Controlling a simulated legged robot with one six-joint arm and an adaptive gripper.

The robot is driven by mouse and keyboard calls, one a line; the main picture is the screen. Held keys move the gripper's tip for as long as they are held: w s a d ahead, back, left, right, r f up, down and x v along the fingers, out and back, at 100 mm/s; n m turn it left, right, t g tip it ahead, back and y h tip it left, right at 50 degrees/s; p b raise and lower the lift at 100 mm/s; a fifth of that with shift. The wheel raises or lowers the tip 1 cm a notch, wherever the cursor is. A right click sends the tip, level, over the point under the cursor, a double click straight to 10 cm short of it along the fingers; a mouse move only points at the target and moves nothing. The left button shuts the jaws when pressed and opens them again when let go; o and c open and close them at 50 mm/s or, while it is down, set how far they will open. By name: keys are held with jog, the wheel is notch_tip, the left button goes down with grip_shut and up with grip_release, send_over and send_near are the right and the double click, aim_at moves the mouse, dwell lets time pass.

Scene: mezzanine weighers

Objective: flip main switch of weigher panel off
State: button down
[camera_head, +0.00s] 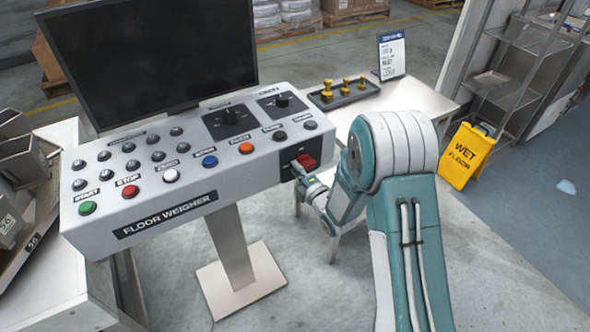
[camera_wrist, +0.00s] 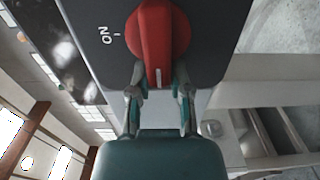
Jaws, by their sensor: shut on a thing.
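The weigher panel (camera_head: 190,195) is a light grey console on a post, labelled "FLOOR WEIGHER". Its main switch is a red rotary knob (camera_head: 306,161) on a black plate at the right end of the front face. In the wrist view the red knob (camera_wrist: 157,45) fills the top middle, with an "ON" mark to its left. My gripper (camera_wrist: 160,82) is at the knob, its two fingers on either side of the handle's lower end, shut on it. A white line on the handle points toward my gripper. In the head view my arm partly hides the fingers.
A dark monitor (camera_head: 150,55) stands behind the panel. The panel top carries several buttons and two black dials. A table (camera_head: 425,99) with brass weights (camera_head: 345,89) is behind right. A yellow wet floor sign (camera_head: 466,155) stands at right. Grey floor beside my arm is clear.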

jog(key=shift+w+d+f, duration=0.1)
jog(key=shift+d+f, duration=0.15)
jog(key=shift+d, duration=0.1)
jog(key=c, duration=0.6)
grip_release()
jog(key=shift+o, duration=0.2)
jog(key=shift+w, duration=0.1)
jog(key=shift+d, duration=0.1)
jog(key=v, duration=1.1)
jog(key=shift+s, duration=0.35)
jog(key=shift+d+r, duration=0.1)
